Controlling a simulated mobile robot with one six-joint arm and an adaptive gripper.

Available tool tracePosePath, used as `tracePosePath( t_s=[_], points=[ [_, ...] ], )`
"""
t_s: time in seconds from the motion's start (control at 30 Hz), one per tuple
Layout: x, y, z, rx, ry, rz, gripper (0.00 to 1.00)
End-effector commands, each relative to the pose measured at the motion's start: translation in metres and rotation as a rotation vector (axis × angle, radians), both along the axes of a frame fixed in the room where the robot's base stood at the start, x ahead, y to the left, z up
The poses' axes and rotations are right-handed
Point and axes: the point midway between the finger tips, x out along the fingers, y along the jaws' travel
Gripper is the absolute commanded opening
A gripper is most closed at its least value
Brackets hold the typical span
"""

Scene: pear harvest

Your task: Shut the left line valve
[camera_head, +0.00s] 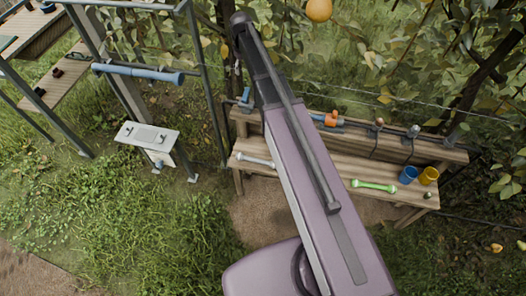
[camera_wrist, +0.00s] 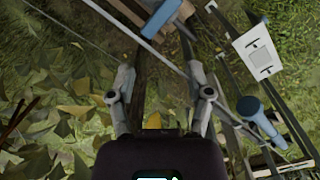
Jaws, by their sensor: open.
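My gripper (camera_wrist: 163,98) is open in the wrist view, its two fingers spread apart with nothing held between them. In the head view my arm covers the middle and the gripper cannot be made out. A small blue fitting (camera_head: 245,95) shows at the left end of the bench's back board, just left of my arm. An orange-handled fitting (camera_head: 329,119) sits on that board, right of my arm. I cannot tell for sure which is the left line valve, or its lever position. A blue block-like part (camera_wrist: 161,18) shows beyond the fingers, apart from them.
The wooden bench (camera_head: 300,182) carries a grey wrench-like tool (camera_head: 256,160), a green one (camera_head: 374,186), a blue cup (camera_head: 408,174) and a yellow cup (camera_head: 429,176). A white-topped stand (camera_head: 147,136) and a frame with a blue roller (camera_head: 140,73) stand left. Foliage and wires lie behind.

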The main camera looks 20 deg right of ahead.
Motion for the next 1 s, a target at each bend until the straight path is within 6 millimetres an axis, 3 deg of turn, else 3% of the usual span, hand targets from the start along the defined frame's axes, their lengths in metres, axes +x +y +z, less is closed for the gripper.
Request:
tracePosePath(
  t_s=[0.13,1.0],
  points=[
    [0.000,0.000,0.010,0.000,0.000,0.000,0.66],
    [-0.075,-0.001,-0.060,0.000,0.000,-0.077,0.66]
  ],
)
